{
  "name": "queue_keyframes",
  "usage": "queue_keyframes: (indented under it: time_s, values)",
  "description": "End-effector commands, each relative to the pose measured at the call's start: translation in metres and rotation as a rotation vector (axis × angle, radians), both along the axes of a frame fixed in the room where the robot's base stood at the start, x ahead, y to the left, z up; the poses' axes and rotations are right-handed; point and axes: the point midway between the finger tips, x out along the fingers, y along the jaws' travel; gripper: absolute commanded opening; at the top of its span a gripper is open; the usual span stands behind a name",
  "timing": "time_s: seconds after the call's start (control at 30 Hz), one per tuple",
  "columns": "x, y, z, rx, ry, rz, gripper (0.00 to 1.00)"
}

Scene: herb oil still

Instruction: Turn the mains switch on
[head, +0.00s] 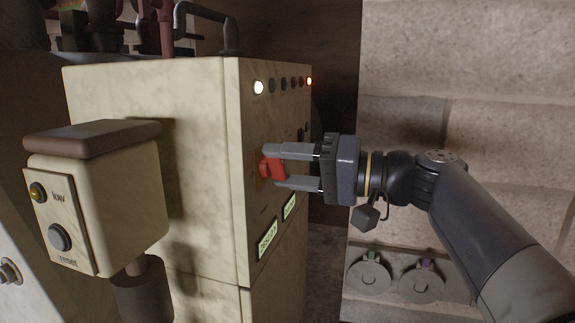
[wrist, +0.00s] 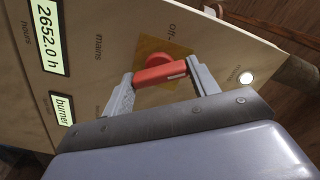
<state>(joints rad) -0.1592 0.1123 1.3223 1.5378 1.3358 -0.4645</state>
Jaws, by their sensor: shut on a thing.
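The mains switch is a red handle (head: 273,168) on the side face of a cream cabinet (head: 150,85). In the wrist view the red bar (wrist: 158,76) has a round hub behind it, on a yellow-orange plate (wrist: 148,47). The word "off" is printed near the plate, and "mains" stands to its left. A pale mark shows near the bar's right end. My gripper (head: 276,167) reaches in from the right and is shut on the handle, one finger at each end of the bar. In the wrist view the fingers (wrist: 162,80) also hold it.
A row of lamps (head: 284,84) runs above the switch; the leftmost glows white and the rightmost red-orange. Lit displays (head: 268,239) sit below it. A small cream box (head: 105,195) with a brown top stands at left. A stone block wall (head: 460,60) is behind my arm.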

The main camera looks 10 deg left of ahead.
Motion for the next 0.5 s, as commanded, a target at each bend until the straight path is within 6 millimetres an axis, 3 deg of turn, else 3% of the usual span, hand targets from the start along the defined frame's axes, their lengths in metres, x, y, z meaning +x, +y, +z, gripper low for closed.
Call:
queue_keyframes:
  time_s: [0.5]
  values:
    - [0.0004, -0.0001, 0.0013, 0.036, 0.453, -0.001, 0.34]
